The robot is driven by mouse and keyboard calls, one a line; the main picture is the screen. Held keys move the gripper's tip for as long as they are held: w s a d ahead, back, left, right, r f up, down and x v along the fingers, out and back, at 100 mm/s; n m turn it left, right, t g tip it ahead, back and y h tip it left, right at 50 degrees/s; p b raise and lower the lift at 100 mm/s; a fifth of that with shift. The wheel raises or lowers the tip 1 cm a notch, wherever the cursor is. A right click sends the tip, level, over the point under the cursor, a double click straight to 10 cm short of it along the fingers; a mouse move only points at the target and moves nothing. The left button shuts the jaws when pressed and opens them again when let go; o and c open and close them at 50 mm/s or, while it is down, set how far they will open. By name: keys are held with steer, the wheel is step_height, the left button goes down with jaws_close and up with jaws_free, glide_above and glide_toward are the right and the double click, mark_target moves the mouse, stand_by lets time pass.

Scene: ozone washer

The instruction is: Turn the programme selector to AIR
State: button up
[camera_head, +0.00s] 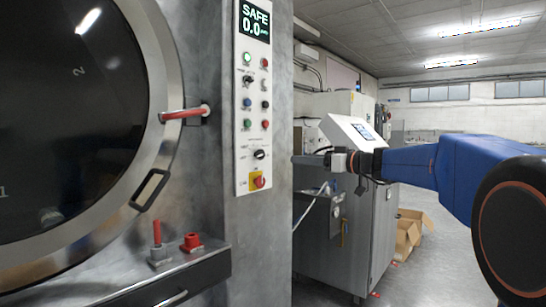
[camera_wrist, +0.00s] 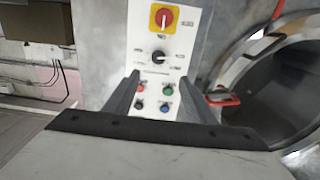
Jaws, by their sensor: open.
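The control panel (camera_head: 254,115) is a tall white plate on the grey washer, left of my gripper. A black rotary selector knob (camera_head: 260,155) sits low on it, above a red-and-yellow switch (camera_head: 258,181). Its labels are too small to read surely. The wrist view sees the panel upside down, with the knob (camera_wrist: 158,55) below the red-and-yellow switch (camera_wrist: 162,18). My gripper (camera_head: 303,160) is open and empty, to the right of the panel and apart from it. In the wrist view my gripper's two fingers (camera_wrist: 160,80) point towards the panel, and the knob shows beyond and between their tips.
A display (camera_head: 256,20) reads SAFE 0.0. Several buttons and a second black knob (camera_head: 248,80) sit above the selector. The round door (camera_head: 155,150) has a red handle (camera_head: 184,114) sticking out. A ledge (camera_head: 190,262) with red-topped parts juts out below. A grey cabinet (camera_head: 370,240) stands behind my arm.

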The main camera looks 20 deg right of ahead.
mark_target(262, 155)
steer(key=x, duration=1.7)
steer(key=shift+w, duration=0.25)
steer(key=c, duration=1)
